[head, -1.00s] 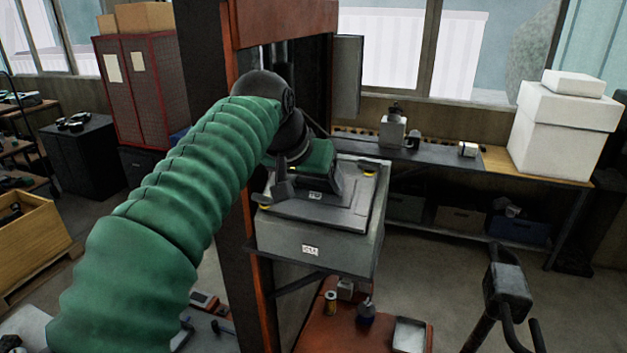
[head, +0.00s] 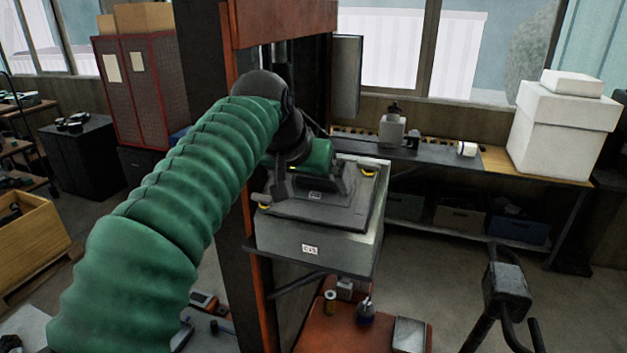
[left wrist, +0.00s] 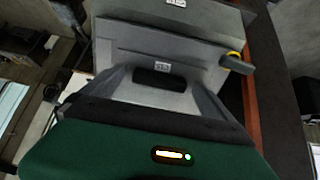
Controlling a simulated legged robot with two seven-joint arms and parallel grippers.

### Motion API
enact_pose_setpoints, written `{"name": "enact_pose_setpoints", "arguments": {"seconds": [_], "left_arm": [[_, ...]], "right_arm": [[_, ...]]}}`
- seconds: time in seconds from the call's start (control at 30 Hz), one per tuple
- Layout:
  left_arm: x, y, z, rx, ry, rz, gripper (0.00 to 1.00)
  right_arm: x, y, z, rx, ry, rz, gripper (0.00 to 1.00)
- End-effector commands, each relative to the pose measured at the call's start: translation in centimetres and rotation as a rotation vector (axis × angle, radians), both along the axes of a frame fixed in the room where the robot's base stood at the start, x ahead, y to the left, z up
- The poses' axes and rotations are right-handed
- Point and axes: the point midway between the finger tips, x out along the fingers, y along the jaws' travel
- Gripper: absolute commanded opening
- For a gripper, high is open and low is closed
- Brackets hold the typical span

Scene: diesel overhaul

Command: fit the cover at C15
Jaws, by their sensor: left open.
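A grey box (head: 318,240) with a C15 label on its front stands on a bracket beside the orange-red post. A dark grey cover plate (head: 350,217) lies flat on its top; whether it is fully seated I cannot tell. Levers with yellow parts show at its back right (head: 368,169) and front left (head: 262,200). My left gripper (head: 318,188) is open, low over the middle of the cover. In the left wrist view the cover (left wrist: 190,52), its small label and one yellow-marked lever (left wrist: 236,63) show. Contact between fingers and cover is unclear. My right gripper is out of view.
The orange-red post (head: 250,220) rises close to the left of the box. Below is a red surface (head: 385,335) with small items and a tray. A workbench (head: 440,155) with a white box (head: 560,130) stands behind.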

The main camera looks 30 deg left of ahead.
Motion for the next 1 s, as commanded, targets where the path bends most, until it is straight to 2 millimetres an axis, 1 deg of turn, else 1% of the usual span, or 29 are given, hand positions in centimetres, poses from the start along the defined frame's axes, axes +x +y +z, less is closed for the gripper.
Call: {"name": "enact_pose_setpoints", "arguments": {"seconds": [0.13,0.27,0.37,0.4,0.6,0.73,0.83,1.0], "left_arm": [[-0.2,0.0,0.1,-0.001,0.003,0.0,0.98],[-1.5,-0.3,1.7,0.001,-0.004,0.0,0.98],[-3.2,-0.5,3.8,0.001,-0.005,0.0,0.98],[-4.0,-0.7,4.8,0.001,-0.006,0.0,0.98],[-7.7,-1.3,9.6,0.002,-0.005,0.001,0.98],[-9.4,-1.6,11.8,0.001,-0.002,0.002,0.98],[-10.2,-1.7,12.5,0.0,0.001,0.001,0.98],[-10.5,-1.8,12.8,0.0,0.001,0.0,0.98]], "right_arm": [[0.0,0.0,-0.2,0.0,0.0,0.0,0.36],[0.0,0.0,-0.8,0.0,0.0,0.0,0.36],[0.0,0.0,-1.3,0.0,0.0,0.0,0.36],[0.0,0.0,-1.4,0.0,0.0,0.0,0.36],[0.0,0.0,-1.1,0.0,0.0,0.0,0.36],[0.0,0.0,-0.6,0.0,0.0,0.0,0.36],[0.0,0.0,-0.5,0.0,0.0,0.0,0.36],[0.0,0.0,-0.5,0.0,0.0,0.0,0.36]]}}
